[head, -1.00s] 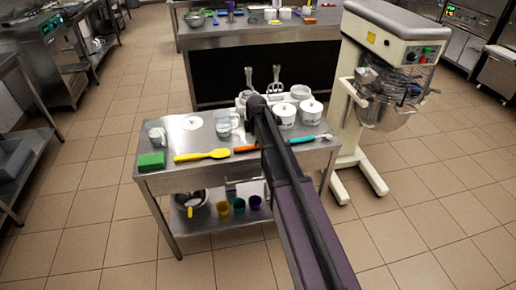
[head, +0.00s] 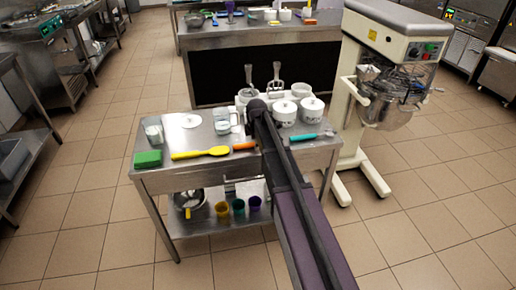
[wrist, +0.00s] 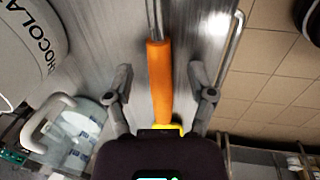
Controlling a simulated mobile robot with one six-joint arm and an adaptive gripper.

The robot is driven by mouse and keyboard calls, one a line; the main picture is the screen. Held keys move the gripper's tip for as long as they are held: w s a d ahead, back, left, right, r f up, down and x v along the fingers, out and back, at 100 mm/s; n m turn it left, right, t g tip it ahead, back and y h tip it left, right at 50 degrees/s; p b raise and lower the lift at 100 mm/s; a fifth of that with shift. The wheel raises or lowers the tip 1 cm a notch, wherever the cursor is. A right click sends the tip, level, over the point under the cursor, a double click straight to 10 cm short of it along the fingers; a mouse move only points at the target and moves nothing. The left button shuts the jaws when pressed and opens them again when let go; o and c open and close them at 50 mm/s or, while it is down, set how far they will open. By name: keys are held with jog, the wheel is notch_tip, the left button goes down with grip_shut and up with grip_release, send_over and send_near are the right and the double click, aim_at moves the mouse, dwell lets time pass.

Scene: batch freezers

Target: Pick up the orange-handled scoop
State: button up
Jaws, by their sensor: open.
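The orange-handled scoop lies on the steel table (head: 170,182). In the head view its orange handle (head: 244,146) shows just left of my arm, and the rest is hidden behind the arm. In the wrist view the orange handle (wrist: 160,80) runs up the middle, with a thin metal shaft beyond it; the scoop's head is out of frame. My gripper (wrist: 160,88) is open, one finger on each side of the handle with a gap on both sides. How high the fingers are above the table is hard to tell.
A yellow spatula (head: 205,154) lies left of the handle, its end (wrist: 165,129) near my gripper. A clear jug (head: 222,124) and white tubs (head: 285,114) stand behind. A turquoise-handled tool (head: 305,137) lies right, a green sponge (head: 148,158) left. A mixer (head: 385,80) stands beyond.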

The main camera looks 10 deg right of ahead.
jog(key=shift+f, duration=0.25)
dwell(0.4)
grip_shut()
